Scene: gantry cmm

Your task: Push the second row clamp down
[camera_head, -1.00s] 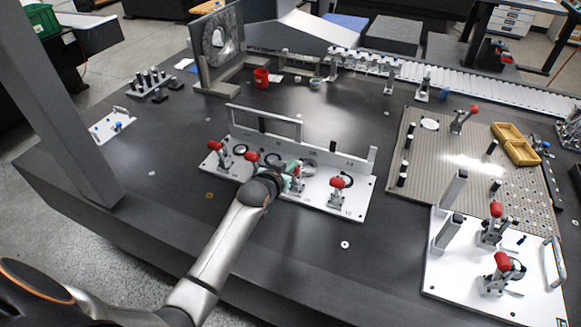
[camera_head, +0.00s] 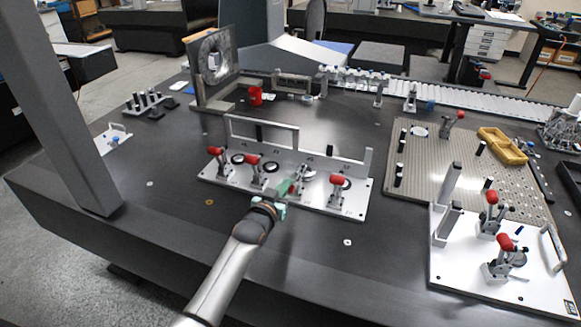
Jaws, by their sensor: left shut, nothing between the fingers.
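A white fixture plate (camera_head: 205,172) carries a row of toggle clamps with red handles. From the left, the first clamp (camera_head: 216,151) and the second clamp (camera_head: 253,160) have raised handles, and both show clear of my arm. The third clamp (camera_head: 304,182) is partly covered by my left gripper, so its handle position is hard to tell. The rightmost clamp (camera_head: 337,181) has a raised handle. My left gripper (camera_head: 287,188), with green fingers, is shut and empty at the plate's front edge by the third clamp; I cannot tell whether it touches it. My right gripper is out of view.
A white plate with two red-handled clamps (camera_head: 440,278) and a perforated tan plate (camera_head: 430,165) lie to the right. A grey gantry column (camera_head: 70,100) stands at left.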

